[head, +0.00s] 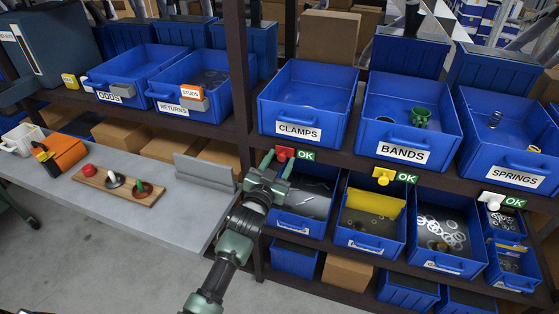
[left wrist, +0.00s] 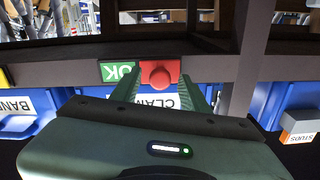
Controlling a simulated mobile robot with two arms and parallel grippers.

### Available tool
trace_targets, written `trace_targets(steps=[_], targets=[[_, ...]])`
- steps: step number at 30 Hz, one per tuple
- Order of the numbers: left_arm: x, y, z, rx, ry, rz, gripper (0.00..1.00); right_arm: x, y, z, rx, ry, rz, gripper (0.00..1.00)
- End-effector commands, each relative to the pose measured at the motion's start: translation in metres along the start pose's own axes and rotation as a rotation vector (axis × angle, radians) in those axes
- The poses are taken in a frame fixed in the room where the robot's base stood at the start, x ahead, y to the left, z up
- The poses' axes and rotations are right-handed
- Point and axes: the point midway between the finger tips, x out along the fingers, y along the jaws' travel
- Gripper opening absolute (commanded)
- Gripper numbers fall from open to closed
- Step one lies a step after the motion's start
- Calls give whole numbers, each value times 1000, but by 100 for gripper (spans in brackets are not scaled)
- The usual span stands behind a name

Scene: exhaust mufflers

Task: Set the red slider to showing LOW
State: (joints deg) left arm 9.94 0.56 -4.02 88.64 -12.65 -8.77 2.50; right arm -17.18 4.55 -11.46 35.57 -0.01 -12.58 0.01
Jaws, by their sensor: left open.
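The red slider (head: 284,153) sits on the shelf edge under the CLAMPS bin, with a green OK label (head: 306,155) showing to its right. My left gripper (head: 279,163) is open at the slider. In the left wrist view, which is upside down, the red knob (left wrist: 160,74) lies between the two green fingertips, with a gap on each side. The OK label (left wrist: 117,71) shows to the left of the knob there. I cannot tell whether a finger touches the knob. My right gripper is not in view.
A yellow slider (head: 383,176) and a white slider (head: 493,200), both with OK labels, sit farther right along the same edge. The CLAMPS bin (head: 299,131) is above; smaller blue bins are below. A grey bench (head: 200,205) stands to the left.

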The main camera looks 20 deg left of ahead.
Motion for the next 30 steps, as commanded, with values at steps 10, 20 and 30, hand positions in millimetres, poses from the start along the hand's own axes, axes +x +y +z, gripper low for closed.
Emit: trace_targets(steps=[10, 20, 30], targets=[[0, 0, 0, 0, 0, 0, 3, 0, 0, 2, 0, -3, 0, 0], [0, 0, 0, 0, 0, 0, 0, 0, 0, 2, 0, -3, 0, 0], [0, 0, 0, 0, 0, 0, 0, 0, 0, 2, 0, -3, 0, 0]])
